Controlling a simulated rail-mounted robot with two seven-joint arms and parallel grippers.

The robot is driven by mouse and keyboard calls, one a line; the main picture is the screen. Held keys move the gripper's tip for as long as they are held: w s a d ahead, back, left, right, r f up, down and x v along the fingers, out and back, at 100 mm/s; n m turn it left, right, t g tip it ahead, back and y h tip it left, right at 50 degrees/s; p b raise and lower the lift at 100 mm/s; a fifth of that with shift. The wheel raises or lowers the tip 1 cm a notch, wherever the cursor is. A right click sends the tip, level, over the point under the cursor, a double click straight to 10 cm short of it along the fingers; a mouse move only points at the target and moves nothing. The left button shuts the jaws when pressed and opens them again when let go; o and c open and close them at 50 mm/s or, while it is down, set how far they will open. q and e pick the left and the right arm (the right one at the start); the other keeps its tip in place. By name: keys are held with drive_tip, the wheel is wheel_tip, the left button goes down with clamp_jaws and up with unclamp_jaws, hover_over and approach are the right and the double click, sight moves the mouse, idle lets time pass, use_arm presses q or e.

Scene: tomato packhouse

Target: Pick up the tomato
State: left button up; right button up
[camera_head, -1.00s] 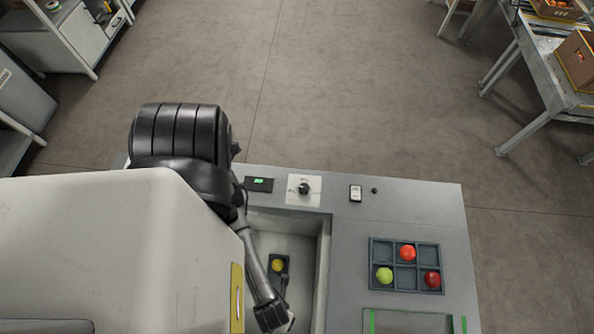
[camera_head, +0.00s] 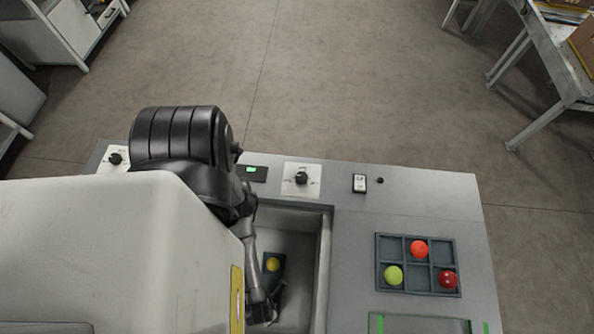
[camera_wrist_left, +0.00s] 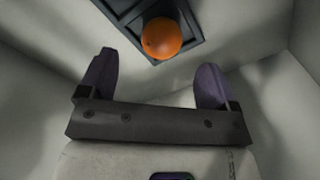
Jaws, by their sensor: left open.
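A yellow-orange tomato (camera_head: 273,264) sits on a small dark holder (camera_head: 279,257) in the grey basin (camera_head: 324,262). In the left wrist view the tomato (camera_wrist_left: 161,38) looks orange and lies at the top, beyond the fingertips. My left gripper (camera_head: 275,299) is inside the basin, on the near side of the tomato. In the left wrist view its two purple fingers (camera_wrist_left: 155,76) are apart with nothing between them. A red, a green and a dark red tomato (camera_head: 448,279) sit in a divided tray (camera_head: 416,285) on the right. My right gripper is not in view.
The basin walls stand close around my left gripper. A knob panel (camera_head: 301,179), a small display (camera_head: 252,173) and a switch (camera_head: 360,183) line the counter's far edge. A green-marked plate (camera_head: 420,325) lies at the near right. Open floor lies beyond.

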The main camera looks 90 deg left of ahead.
use_arm(q)
drive_tip(key=shift+d+f+b, duration=0.15)
drive_tip(key=shift+f+b, duration=0.8)
drive_tip(key=shift+f, duration=0.55)
drive_tip(key=shift+d+f+b, duration=0.1)
drive_tip(key=shift+f+b, duration=0.85)
drive_tip(key=shift+f, duration=0.55)
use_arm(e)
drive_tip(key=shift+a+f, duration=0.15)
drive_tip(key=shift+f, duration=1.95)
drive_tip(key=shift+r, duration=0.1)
use_arm(q)
drive_tip(key=shift+c, duration=0.4)
drive_tip(key=c, duration=0.7)
